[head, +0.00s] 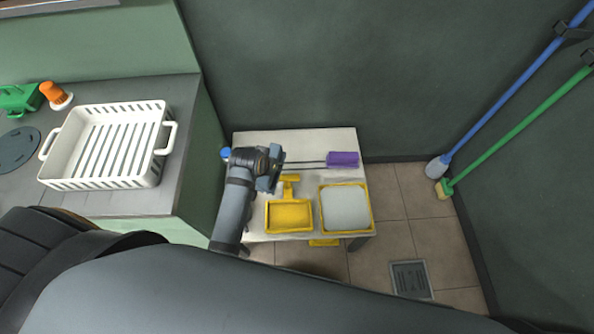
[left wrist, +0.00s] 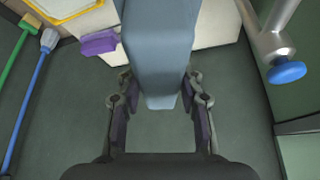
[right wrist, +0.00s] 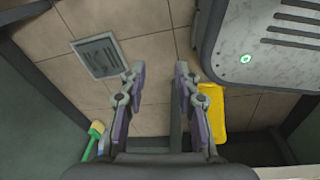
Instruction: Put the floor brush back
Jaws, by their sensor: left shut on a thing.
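A long green pole with a green and yellowish brush head (head: 444,189) leans along the right wall, its head at the floor. My left gripper (head: 270,170) is over the table, far left of the brush. In the left wrist view its fingers flank a grey-blue block (left wrist: 160,45) that I cannot identify. My right gripper (right wrist: 159,68) is open and empty above the floor.
A blue-poled tool (head: 438,167) stands beside the brush. The low table (head: 250,139) holds a purple thing (head: 343,159), a yellow dustpan (head: 289,215) and a yellow tray (head: 371,207). A white basket (head: 160,152) sits on the left counter. Floor around the drain (head: 410,279) is clear.

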